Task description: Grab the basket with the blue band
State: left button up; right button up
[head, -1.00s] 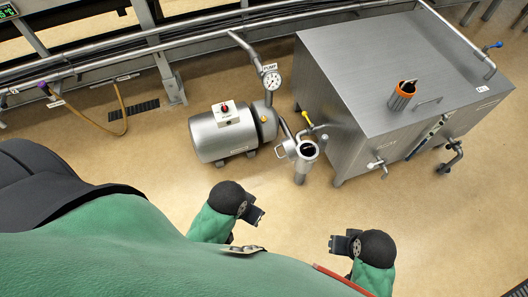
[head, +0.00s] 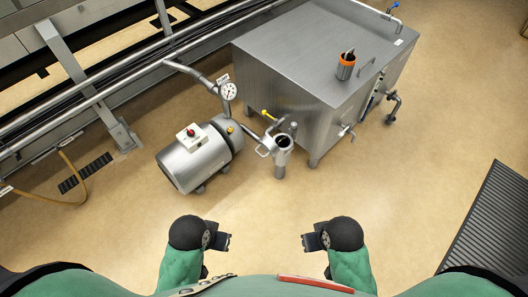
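No basket with a blue band shows in the head view. A small steel cylinder with an orange band (head: 346,66) stands upright on top of the steel tank (head: 290,58), with something dark sticking out of its top. An open-topped steel strainer housing (head: 283,157) stands on the floor in front of the tank, and its inside is dark. My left gripper (head: 224,241) and my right gripper (head: 308,241) hang near my body at the bottom, apart from these things. Nothing shows held in either. Their finger gaps are too small to make out.
A steel pump (head: 196,157) with a red-button box lies left of the housing. A gauge (head: 229,91) and pipes join it. A dark floor grate (head: 492,232) is at right, a small drain (head: 86,173) and hose at left.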

aim_at(282, 143)
jog(key=i+l+u, duration=0.25)
jog(key=l, duration=0.5)
jog(key=l+u, duration=0.25)
jog(key=l, duration=0.55)
